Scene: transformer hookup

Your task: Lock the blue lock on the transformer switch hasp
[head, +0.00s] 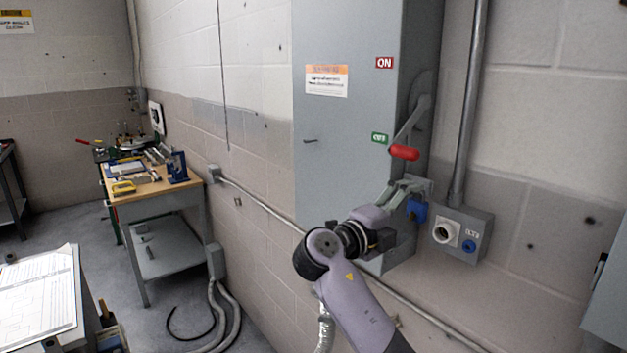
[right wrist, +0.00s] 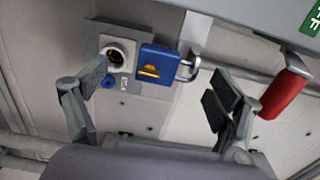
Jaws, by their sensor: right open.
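The blue lock (head: 418,211) is at the transformer switch hasp, on the lower right side of the grey switch box (head: 345,150). In the right wrist view the blue lock (right wrist: 156,65) shows its silver shackle (right wrist: 190,68) at the lower end of the metal hasp strip (right wrist: 195,35). I cannot tell whether the shackle is fully closed. My right gripper (head: 407,194) is at the lock; in the right wrist view its open fingers (right wrist: 156,90) are spread on either side of it, apart from it. My left gripper is not in view.
The red switch handle (head: 404,152) points down near the green label (head: 379,138). A small outlet box (head: 462,234) with a white socket and conduit is right of the lock. A workbench (head: 150,185) with tools stands at the left.

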